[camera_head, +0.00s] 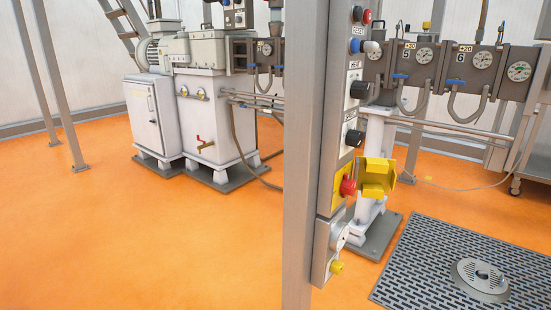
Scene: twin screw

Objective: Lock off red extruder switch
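A red switch knob (348,187) stands out from a yellow plate (338,184) low on a narrow grey control panel (344,110). A yellow box-shaped cover (378,175) juts out to the right of the knob and leaves the knob exposed. I cannot tell which label, if any, marks this switch as the extruder switch. No separate lock shows clearly. Neither of my grippers is in view.
The panel is on a tall grey post (303,150). Black knobs (360,90) sit above, and a yellow knob (336,267) sits below. A floor grate (430,270) lies right. White machinery (212,115) stands behind. The orange floor at left is clear.

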